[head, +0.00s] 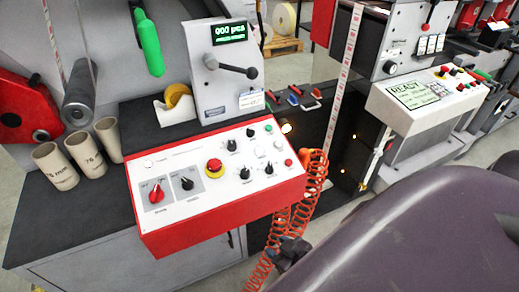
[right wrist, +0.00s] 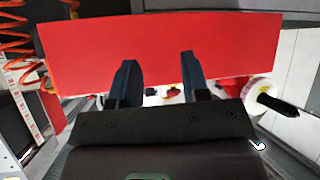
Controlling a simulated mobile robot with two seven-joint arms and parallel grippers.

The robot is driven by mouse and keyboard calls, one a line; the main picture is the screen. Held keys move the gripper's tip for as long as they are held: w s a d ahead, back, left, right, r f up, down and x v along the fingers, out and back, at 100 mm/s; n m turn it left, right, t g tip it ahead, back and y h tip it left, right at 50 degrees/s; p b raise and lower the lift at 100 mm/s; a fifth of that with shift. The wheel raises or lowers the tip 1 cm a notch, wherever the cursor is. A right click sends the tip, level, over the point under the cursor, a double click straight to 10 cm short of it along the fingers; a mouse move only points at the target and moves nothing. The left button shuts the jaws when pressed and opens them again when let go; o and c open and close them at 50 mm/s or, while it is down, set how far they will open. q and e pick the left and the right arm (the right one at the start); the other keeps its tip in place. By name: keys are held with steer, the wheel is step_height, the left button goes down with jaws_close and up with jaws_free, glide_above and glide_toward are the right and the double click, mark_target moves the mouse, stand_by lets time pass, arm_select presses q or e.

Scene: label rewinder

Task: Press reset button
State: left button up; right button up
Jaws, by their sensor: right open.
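The white-topped control panel (head: 215,165) has a red front edge and carries several knobs and buttons. A red mushroom button on a yellow ring (head: 214,167) sits near its middle. A small red button (head: 288,162) and a pale button (head: 278,144) are at its right end. The labels are too small to read, so I cannot tell which is reset. My right gripper (head: 292,250) is below the panel's right end, by the orange coiled hose. In the right wrist view its fingers (right wrist: 157,75) are apart and empty, before the panel's red front (right wrist: 90,50). My left gripper is out of view.
The orange coiled hose (head: 312,175) hangs beside the panel's right end. A counter box (head: 225,70) reading "000 pcs" stands behind the panel. Cardboard cores (head: 55,167) stand left of it. A second machine's panel (head: 425,95) is at the right.

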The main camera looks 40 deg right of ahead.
jaws_close()
stand_by(1.4)
